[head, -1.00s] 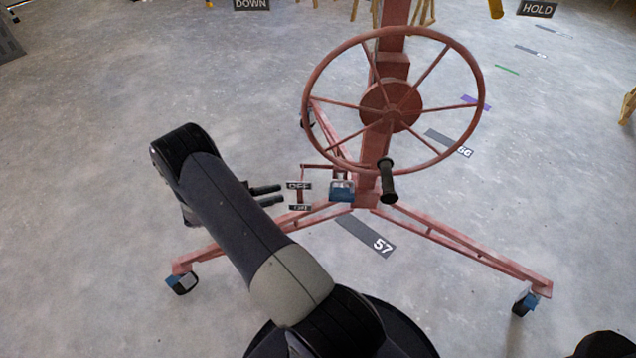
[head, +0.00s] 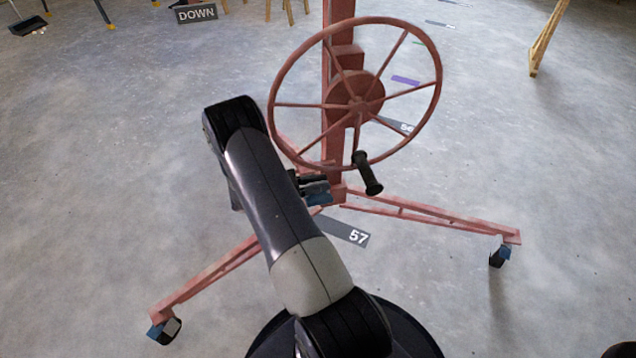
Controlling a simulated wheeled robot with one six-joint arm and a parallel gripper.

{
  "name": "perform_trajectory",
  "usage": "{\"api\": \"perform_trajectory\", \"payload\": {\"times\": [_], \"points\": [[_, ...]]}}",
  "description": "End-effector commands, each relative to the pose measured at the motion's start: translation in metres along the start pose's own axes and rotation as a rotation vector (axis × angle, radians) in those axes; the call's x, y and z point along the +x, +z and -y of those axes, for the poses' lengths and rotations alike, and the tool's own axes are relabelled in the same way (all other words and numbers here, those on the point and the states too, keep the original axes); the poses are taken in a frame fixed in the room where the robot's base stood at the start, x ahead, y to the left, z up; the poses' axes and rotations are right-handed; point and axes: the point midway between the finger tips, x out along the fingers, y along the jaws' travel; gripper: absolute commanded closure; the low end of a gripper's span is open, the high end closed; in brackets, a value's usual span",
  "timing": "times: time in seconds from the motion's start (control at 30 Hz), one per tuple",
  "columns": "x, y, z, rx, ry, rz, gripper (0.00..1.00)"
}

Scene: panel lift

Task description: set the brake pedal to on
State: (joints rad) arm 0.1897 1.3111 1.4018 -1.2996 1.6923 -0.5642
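The brake pedal (head: 319,195), a small blue piece, sits low at the foot of the red lift's mast, left of the mast. My gripper (head: 313,180) shows as short dark fingers just past my arm, overlapping the pedal's upper part in the picture. I cannot tell whether they touch it. My arm hides the gripper's body, and whether the fingers are apart is too small to tell. The OFF and ON label plate beside the pedal is hidden behind my arm.
A red handwheel (head: 356,98) with a black handle (head: 367,174) stands above the pedal. Red legs (head: 430,216) on casters spread left and right. A floor plate marked 57 (head: 345,232) lies in front. A DOWN sign (head: 196,14) is at the back left. Open floor lies on both sides.

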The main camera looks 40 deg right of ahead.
Motion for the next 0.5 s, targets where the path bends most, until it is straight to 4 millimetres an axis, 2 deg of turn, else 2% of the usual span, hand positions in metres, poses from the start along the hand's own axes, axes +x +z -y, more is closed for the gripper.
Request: {"api": "perform_trajectory", "payload": {"times": [0.03, 0.3, 0.5], "points": [[-0.0002, 0.0, 0.0, 0.0, 0.0, 0.0, 0.79], [-0.0004, 0.0, -0.0004, 0.001, 0.001, 0.0, 1.0], [-0.0005, 0.0, -0.0009, 0.002, 0.002, -0.001, 1.0]]}}
